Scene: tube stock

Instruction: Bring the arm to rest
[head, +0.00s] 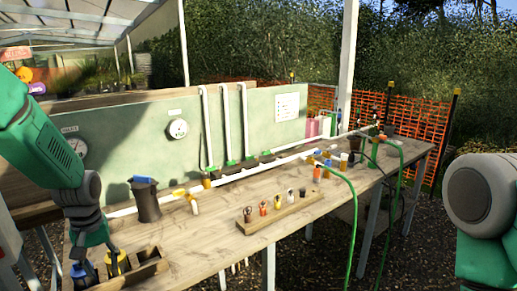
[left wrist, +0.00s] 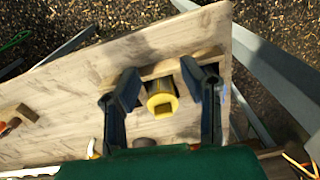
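My left arm comes in from the left in the head view, with its gripper (head: 98,256) low over the near left end of the bench. In the left wrist view the two dark fingers of this gripper (left wrist: 162,88) stand apart on either side of a yellow-topped container (left wrist: 161,101), with gaps showing beside it. The yellow container also shows in the head view (head: 117,262), in a wooden rack. My right arm shows only as a green and grey link at the right edge; its gripper is out of view.
The wooden rack (head: 150,271) also holds a blue-topped container (head: 80,271). A dark jug (head: 146,200) stands behind it on the bench (head: 195,243). A wooden strip (head: 280,217) with several small fittings lies to the right. White pipes and green hoses run along the bench's back and right.

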